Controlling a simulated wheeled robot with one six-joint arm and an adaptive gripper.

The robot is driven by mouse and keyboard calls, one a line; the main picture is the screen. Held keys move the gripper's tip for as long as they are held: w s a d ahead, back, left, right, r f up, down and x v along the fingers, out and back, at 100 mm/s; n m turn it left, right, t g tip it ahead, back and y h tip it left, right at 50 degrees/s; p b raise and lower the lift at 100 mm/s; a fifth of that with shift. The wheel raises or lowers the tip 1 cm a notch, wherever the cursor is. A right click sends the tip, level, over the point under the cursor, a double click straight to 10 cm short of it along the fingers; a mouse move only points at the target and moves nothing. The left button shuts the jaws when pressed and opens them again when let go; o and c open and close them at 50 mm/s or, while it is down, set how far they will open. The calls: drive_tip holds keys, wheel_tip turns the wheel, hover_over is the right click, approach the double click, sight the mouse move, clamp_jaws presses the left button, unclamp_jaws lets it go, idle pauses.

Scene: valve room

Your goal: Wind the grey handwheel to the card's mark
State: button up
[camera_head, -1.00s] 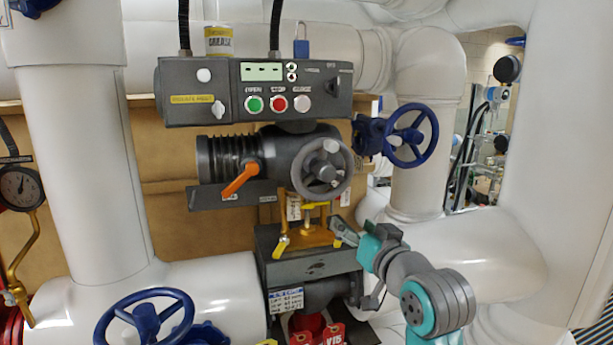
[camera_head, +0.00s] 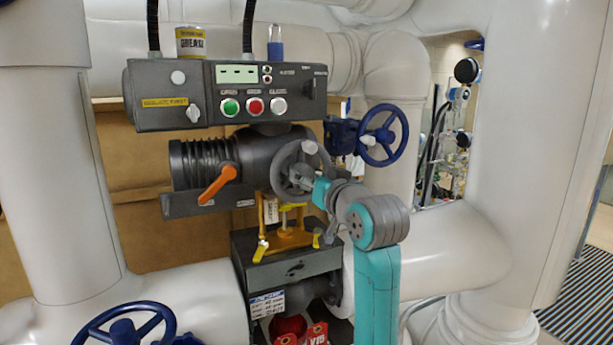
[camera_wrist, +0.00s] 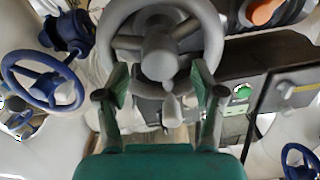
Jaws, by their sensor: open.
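The grey handwheel (camera_head: 281,168) is on the right end of the dark actuator body, under the control box. It has a round rim, a central hub and a small knob on the rim. In the wrist view the handwheel (camera_wrist: 160,50) fills the top middle, with its knob pointing down between my fingers. My gripper (camera_wrist: 160,95) is open, its two fingers apart on either side of the wheel's lower part. In the head view my gripper (camera_head: 308,184) is in front of the wheel's lower right and covers part of it. Contact cannot be told. The card (camera_head: 266,304) hangs low on the valve body, its text too small to read.
A blue handwheel (camera_head: 384,135) is close on the right, and another blue handwheel (camera_head: 125,330) is at lower left. An orange lever (camera_head: 217,185) and the control box (camera_head: 225,92) are nearby. Yellow fittings (camera_head: 284,236) are below the wheel. White pipes crowd both sides.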

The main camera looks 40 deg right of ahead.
drive_tip(key=shift+x, duration=1.4)
clamp_jaws()
